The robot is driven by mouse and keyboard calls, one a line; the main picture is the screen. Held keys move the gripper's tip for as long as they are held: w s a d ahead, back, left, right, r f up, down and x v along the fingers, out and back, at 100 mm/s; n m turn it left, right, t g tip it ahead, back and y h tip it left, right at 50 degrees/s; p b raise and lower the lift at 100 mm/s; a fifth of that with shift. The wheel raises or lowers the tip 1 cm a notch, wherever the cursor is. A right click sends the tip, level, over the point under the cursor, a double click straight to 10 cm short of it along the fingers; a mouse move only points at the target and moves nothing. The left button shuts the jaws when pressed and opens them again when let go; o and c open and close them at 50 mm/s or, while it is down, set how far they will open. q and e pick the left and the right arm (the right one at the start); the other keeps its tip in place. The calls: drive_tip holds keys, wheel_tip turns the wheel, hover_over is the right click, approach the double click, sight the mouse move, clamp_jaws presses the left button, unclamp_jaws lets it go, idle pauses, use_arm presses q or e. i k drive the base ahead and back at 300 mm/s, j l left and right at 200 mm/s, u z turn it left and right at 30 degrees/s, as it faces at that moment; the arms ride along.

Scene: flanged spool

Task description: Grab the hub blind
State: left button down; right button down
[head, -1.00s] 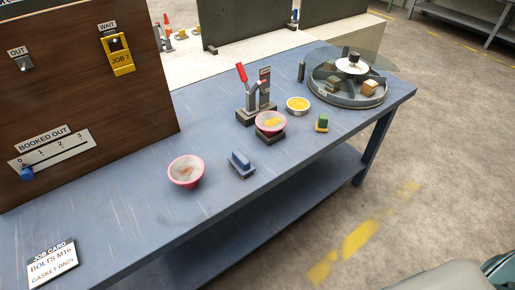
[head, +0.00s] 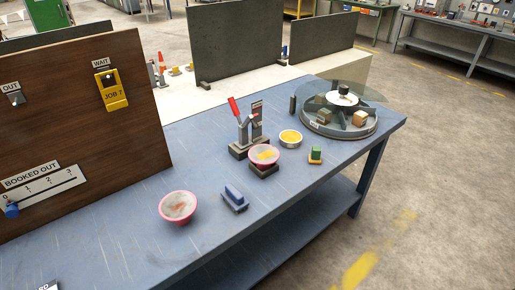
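A round turntable tray (head: 312,131) with several compartments stands at the far right end of the blue workbench. At its centre is a white round hub plate (head: 335,101) with a small dark cylindrical piece (head: 344,90) upright on top. This dark piece may be the hub blind; no label shows that. A clear cover extends over the back right of the tray. A tan block (head: 360,118) and a brownish block (head: 324,117) sit in front compartments. Neither of my grippers is in view.
A red-handled clamp (head: 242,133), pink bowl (head: 178,207), second pink bowl on a dark block (head: 264,155), yellow-filled dish (head: 290,138), blue block (head: 235,198) and green block (head: 316,154) stand on the bench (head: 130,240). A dark post (head: 293,105) stands left of the turntable.

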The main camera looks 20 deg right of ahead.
sight(263, 156)
drive_tip(key=l+z, duration=0.45)
drive_tip(key=l, duration=0.95)
